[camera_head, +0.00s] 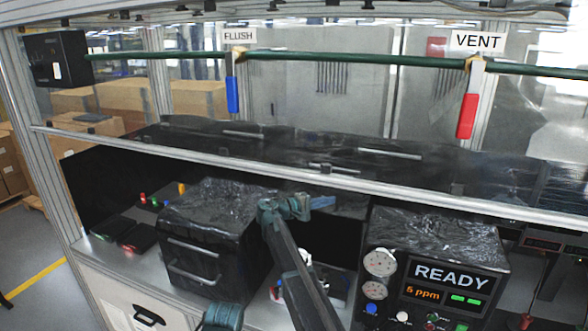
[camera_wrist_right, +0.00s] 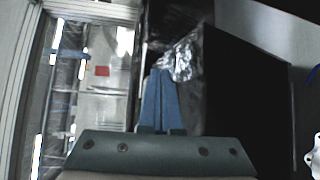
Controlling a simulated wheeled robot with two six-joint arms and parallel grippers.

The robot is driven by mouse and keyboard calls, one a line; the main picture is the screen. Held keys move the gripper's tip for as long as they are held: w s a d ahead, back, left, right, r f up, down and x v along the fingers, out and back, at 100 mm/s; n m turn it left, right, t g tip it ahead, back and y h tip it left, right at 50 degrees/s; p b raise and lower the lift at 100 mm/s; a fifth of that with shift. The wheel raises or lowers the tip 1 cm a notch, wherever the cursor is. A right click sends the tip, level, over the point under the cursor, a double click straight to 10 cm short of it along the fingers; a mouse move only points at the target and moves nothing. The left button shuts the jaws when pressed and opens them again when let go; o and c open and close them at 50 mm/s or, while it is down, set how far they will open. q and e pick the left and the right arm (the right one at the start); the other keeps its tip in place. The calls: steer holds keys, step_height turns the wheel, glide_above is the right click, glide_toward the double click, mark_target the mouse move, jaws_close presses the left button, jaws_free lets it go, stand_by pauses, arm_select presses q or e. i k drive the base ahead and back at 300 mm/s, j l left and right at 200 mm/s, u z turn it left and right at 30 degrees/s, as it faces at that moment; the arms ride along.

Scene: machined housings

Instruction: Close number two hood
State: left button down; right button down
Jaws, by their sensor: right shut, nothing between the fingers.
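Glossy black hood panels (camera_head: 290,147) stretch across the bench behind the front rail. Silver bar handles show on them at the left (camera_head: 244,134), in the middle (camera_head: 335,169) and further right (camera_head: 390,154). I see no number on any panel, so I cannot tell which is number two. My right gripper (camera_head: 322,202) is shut and empty, just below the rail and beside the black box's top right edge. Its blue fingers lie together in the right wrist view (camera_wrist_right: 159,75), beside a dark panel (camera_wrist_right: 245,95).
A black box with drawer handles (camera_head: 200,240) stands left of my right arm. A unit with gauges and a READY display (camera_head: 450,285) stands right. The metal rail (camera_head: 420,187) crosses above both. Blue FLUSH (camera_head: 233,95) and red VENT (camera_head: 467,116) handles hang behind.

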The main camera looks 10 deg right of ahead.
mark_target(333, 235)
steer(key=i+j, duration=0.9)
steer(key=i+l+z, duration=0.05)
